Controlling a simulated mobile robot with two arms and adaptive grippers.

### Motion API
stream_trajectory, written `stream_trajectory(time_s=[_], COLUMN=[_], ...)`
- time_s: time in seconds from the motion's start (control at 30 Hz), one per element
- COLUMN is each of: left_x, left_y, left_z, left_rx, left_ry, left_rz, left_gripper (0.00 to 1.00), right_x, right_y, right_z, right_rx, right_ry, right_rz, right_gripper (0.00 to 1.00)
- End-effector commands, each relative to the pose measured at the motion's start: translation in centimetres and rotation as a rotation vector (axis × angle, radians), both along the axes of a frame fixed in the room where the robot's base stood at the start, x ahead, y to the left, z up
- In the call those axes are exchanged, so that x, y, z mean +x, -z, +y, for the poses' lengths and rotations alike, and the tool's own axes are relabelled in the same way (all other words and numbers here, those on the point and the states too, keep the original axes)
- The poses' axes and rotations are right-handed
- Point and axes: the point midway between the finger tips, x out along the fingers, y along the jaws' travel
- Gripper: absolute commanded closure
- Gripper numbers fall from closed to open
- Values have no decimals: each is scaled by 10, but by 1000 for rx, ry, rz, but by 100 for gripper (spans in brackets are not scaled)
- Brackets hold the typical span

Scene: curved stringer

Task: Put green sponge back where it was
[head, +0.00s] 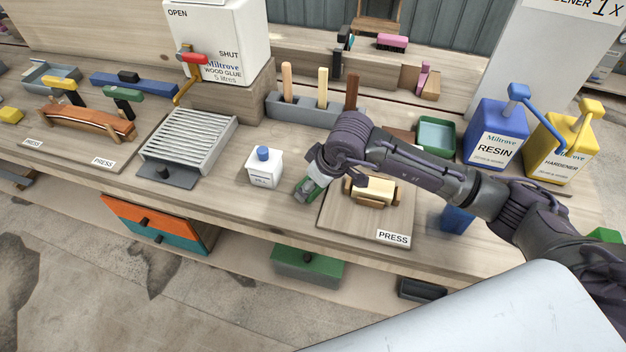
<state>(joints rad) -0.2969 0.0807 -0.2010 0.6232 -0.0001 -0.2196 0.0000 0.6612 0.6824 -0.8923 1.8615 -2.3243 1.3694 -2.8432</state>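The green sponge (315,190) shows as a small green patch at the fingers of my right gripper (306,190). That gripper points down and appears closed on the sponge, low over the bench, between the small white bottle with a blue cap and the wooden PRESS board. The fingers hide much of the sponge, and I cannot tell whether it touches the bench. My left gripper is not in view.
The white bottle (264,168) stands just left of the gripper. The PRESS board (345,228) carries a wooden block (371,192). A slatted grey rack (190,137), a tool holder (285,110), a green tray (436,136) and the RESIN jug (494,133) stand around.

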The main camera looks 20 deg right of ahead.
Motion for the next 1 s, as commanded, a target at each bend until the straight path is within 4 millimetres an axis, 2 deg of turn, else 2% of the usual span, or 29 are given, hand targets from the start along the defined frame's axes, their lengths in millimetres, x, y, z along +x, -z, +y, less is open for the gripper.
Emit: stream_trajectory(time_s=[0.33, 0.37, 0.5, 0.83, 0.93, 1.0], left_x=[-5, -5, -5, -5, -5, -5], left_y=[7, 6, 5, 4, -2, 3], left_z=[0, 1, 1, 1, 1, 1], left_rx=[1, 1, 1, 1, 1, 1], left_ry=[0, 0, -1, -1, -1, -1], left_rz=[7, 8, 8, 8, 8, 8], left_gripper=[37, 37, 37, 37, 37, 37], right_x=[0, 0, 0, 0, 0, -3], right_y=[4, 3, 3, 1, -4, -11], right_z=[0, 0, 0, 0, 0, -3], right_rx=[0, 0, 1, 1, 1, 1], right_ry=[-1, 0, 0, 0, 0, -1], right_rz=[0, 0, 1, 1, -1, -4], right_gripper=[58, 27, 5, 5, 5, 5])
